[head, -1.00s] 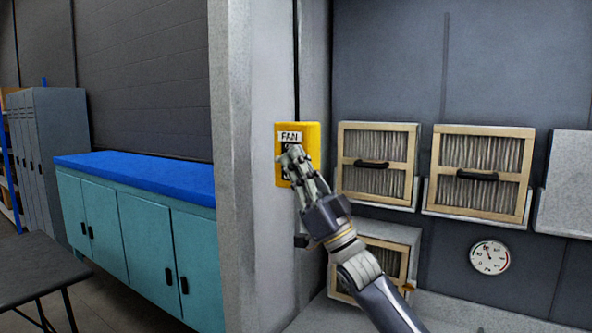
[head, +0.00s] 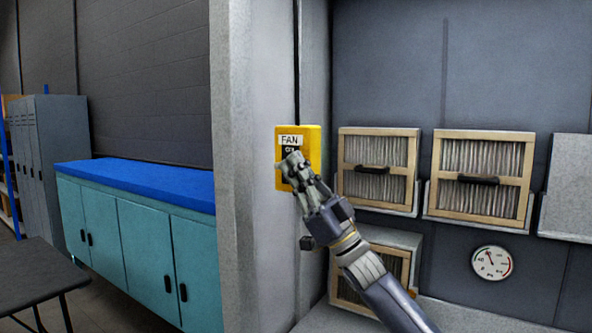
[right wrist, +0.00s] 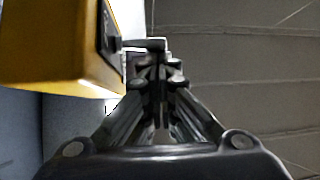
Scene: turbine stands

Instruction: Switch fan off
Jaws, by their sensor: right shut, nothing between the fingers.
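The yellow fan switch box (head: 283,175) is fixed on the grey wall post, with a white label reading "FAN" and a dark plate below it. My right gripper (head: 294,160) is shut and empty, its fingertips in front of the dark plate and covering its lower part. In the right wrist view the box (right wrist: 50,50) is at the upper left, and my shut fingertips (right wrist: 150,60) are beside its dark switch part (right wrist: 112,32). I cannot tell whether they touch it, and the switch position is hidden. My left gripper is not in view.
Pleated filters in wooden frames (head: 377,168) hang on the grey wall at the right, above a round gauge (head: 491,262). Teal cabinets with a blue top (head: 140,182) stand at the left. A dark table (head: 35,272) is at the lower left.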

